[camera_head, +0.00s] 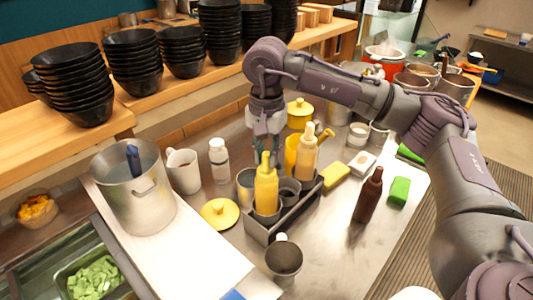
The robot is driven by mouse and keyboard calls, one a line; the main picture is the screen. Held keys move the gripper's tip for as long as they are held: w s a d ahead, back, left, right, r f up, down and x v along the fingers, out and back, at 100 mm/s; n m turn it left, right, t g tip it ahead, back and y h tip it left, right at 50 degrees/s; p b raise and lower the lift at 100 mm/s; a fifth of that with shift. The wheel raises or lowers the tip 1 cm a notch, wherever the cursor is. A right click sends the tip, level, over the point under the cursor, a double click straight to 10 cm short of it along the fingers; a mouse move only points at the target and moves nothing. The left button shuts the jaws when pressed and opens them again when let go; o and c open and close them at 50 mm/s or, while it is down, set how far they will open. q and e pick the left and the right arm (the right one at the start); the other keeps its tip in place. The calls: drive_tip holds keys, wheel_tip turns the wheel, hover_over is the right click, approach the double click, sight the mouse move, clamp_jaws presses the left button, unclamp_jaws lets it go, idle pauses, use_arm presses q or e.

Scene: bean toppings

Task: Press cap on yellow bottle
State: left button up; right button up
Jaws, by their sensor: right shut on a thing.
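The yellow bottle (266,194) stands upright in a grey metal caddy (291,218) in the middle of the steel counter. Its pointed yellow cap (265,161) is at the top of the bottle. My right gripper (266,150) reaches down from above and is shut at the tip of this cap. The fingertips are small and partly hidden, so the exact contact is hard to see. A cream-coloured bottle (306,158) stands just right of the yellow one in the caddy. My left gripper is not in view.
A big steel pot (133,188), white mug (184,171) and white bottle (219,161) stand left. A yellow lid (220,213) lies beside the caddy. A dark cup (284,260) is in front; a brown bottle (368,196) stands right. Black bowls (72,86) line the shelf.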

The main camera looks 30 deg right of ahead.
drive_tip(key=o, duration=0.8)
drive_tip(key=o, duration=0.5)
drive_tip(key=shift+c, duration=0.2)
drive_tip(key=shift+r, duration=0.1)
drive_tip(key=shift+r+p, duration=1.95)
drive_tip(key=shift+r, duration=1.25)
drive_tip(key=shift+c, duration=0.3)
